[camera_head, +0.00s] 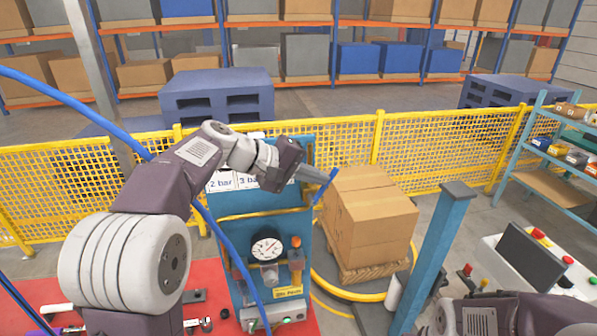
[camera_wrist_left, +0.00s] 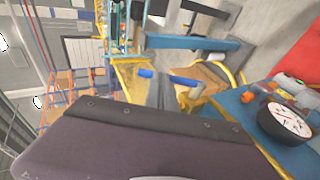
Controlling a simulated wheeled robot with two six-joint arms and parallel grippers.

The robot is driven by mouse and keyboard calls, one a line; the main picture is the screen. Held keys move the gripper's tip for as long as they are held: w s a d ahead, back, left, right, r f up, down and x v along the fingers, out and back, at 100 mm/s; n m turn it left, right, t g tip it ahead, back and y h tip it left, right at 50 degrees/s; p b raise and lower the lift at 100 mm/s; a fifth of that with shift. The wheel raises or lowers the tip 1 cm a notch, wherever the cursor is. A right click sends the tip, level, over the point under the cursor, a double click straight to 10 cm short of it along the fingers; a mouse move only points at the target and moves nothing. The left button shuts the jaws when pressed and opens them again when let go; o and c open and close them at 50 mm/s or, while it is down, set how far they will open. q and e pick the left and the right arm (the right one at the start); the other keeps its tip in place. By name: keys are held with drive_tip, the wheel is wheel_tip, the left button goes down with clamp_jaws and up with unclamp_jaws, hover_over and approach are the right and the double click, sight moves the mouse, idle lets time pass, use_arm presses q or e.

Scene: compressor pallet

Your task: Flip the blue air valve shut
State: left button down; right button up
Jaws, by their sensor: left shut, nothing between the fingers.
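The blue valve handle (camera_head: 328,186) sticks out at the right edge of the blue panel (camera_head: 283,222), tilted, with its upper end to the right. It also shows in the left wrist view (camera_wrist_left: 168,77) as a short blue bar just past the fingertips. My left gripper (camera_head: 317,175) is shut and empty, reaching across the panel's top from the left. Its tips are at the handle; whether they touch it I cannot tell. They also show in the left wrist view (camera_wrist_left: 164,95). The valve's body is not clearly visible. My right gripper is not in view.
A round gauge (camera_head: 267,248) sits on the panel's lower part. Stacked cartons (camera_head: 370,222) stand on a pallet close to the right of the handle. A blue post (camera_head: 436,255) stands farther right. A yellow mesh fence (camera_head: 440,150) runs behind. A blue hose (camera_head: 75,105) crosses at left.

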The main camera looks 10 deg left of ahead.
use_arm(q)
drive_tip(key=w+d+f+y+b, duration=0.1)
drive_tip(key=w+d+f, duration=0.1)
drive_tip(key=d+f, duration=0.2)
drive_tip(key=shift+w+d+f+g, duration=0.25)
drive_tip(key=shift+d+g, duration=0.15)
drive_tip(key=shift+d, duration=0.55)
idle(0.6)
wheel_tip(320, 180, up, 14)
drive_tip(key=s+d+p, duration=0.1)
drive_tip(key=s+p, duration=0.1)
drive_tip(key=p, duration=0.2)
drive_tip(key=shift+s, duration=0.3)
